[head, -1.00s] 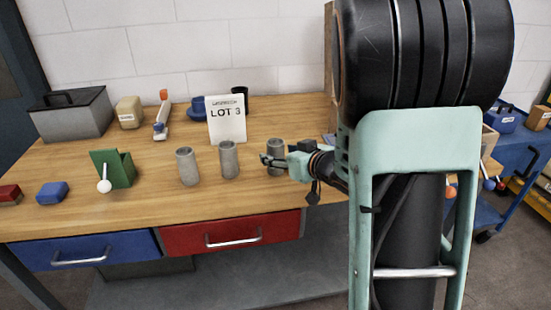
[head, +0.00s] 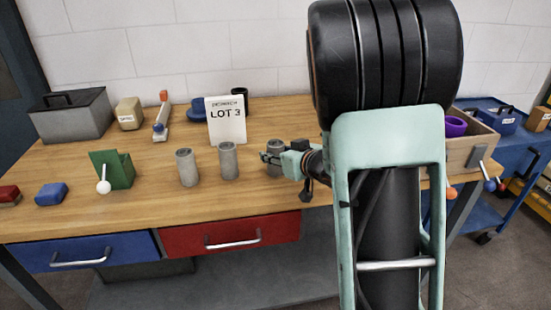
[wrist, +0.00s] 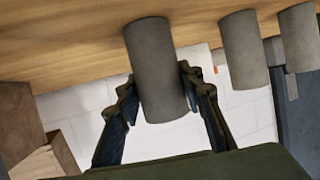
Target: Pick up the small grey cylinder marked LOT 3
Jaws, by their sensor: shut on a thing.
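Three small grey cylinders stand in a row on the wooden bench: a left one (head: 187,168), a middle one (head: 228,161) and a right one (head: 275,146). A white card reading LOT 3 (head: 226,121) stands behind the middle cylinder. No marking is readable on the cylinders themselves. My gripper (head: 270,158) is shut on the right cylinder, reaching it from the right. In the upside-down wrist view, the gripper's fingers (wrist: 157,84) lie on both sides of this cylinder (wrist: 155,55). Its base appears to be at the bench top; I see no clear gap.
The wrist view shows the other two cylinders close by on one side. A green block with a white-knobbed lever (head: 113,170) and a blue block (head: 51,194) are at the left. A wooden bin (head: 470,150) is partly behind my arm.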

